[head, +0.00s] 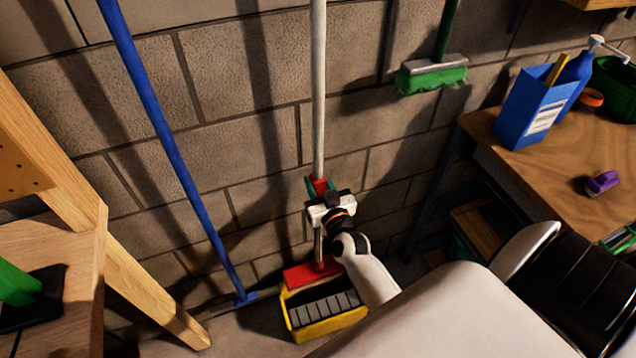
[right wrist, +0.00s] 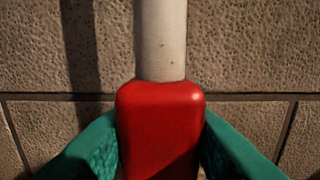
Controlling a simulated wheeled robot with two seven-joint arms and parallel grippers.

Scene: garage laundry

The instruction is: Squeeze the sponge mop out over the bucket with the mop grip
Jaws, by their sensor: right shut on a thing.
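The sponge mop has a long white pole (head: 318,90) standing upright before the block wall. Its red mop grip (head: 319,186) sits on the pole and shows large in the right wrist view (right wrist: 160,125). My right gripper (head: 319,184) is shut on the red grip, one green finger pad on each side. Below it, the red mop head (head: 312,271) is at the back of the yellow bucket (head: 331,329); I cannot tell whether they touch. Grey blocks or slats show in the bucket's opening. The sponge itself is not clearly seen. My left gripper is not in view.
A blue pole (head: 165,145) leans on the wall at left. A green brush (head: 432,76) hangs at upper right. A wooden bench (head: 520,165) at right holds a blue box (head: 530,108) and a purple item (head: 602,183). A wooden trestle leg (head: 150,290) stands at left.

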